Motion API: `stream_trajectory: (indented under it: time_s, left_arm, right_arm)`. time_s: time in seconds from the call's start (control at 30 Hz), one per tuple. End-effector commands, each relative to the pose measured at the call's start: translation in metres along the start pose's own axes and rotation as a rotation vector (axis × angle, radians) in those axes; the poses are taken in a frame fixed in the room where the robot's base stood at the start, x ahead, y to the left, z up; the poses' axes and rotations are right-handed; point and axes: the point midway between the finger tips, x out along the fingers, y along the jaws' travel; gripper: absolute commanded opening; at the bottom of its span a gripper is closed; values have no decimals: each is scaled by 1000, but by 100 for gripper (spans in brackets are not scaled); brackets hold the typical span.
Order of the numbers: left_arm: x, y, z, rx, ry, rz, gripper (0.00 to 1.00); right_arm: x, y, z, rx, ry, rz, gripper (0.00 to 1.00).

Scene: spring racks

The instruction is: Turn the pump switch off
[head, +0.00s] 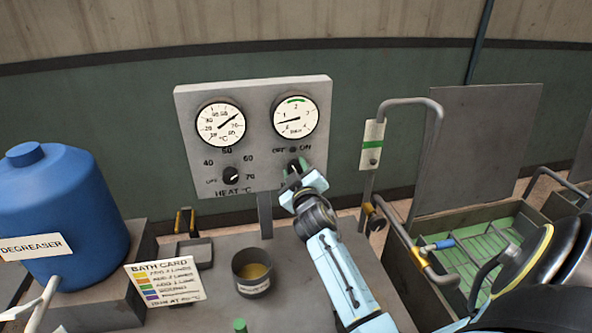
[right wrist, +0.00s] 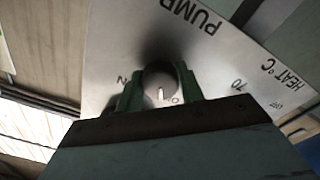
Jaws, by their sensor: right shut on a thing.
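The grey control panel (head: 250,135) stands upright at the back middle in the head view. The pump switch is a dark round knob on its lower right, below the OFF and ON marks; in the head view my gripper mostly covers it. In the right wrist view the knob (right wrist: 160,82) shows with a short pale mark, between two green fingers. My right gripper (head: 299,169) is shut on this knob. The right wrist view is turned, and I cannot tell from it whether the switch points to ON or OFF. My left gripper is not in view.
The heat knob (head: 231,175) sits left of the pump switch. Two gauges, one a temperature gauge (head: 221,124), are above. A blue degreaser drum (head: 65,215) is at left, a cup (head: 253,285) in front, and a green-floored basin (head: 470,262) with a bent pipe (head: 437,130) at right.

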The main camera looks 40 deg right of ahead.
Motion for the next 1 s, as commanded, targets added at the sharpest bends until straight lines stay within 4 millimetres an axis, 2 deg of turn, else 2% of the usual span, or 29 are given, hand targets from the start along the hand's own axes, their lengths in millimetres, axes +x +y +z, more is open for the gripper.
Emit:
stream_trajectory:
  time_s: [0.47, 0.5, 0.63, 1.0]
  left_arm:
    - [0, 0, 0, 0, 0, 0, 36]
    - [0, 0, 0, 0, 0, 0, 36]
    - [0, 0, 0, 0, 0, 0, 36]
    - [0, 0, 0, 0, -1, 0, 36]
  right_arm:
    - [0, 0, 0, -18, 1, 1, 15]
    - [0, 0, 0, -18, 1, 1, 40]
    - [0, 0, 0, -17, 1, 1, 57]
    - [-4, 0, 0, -14, 1, 0, 59]
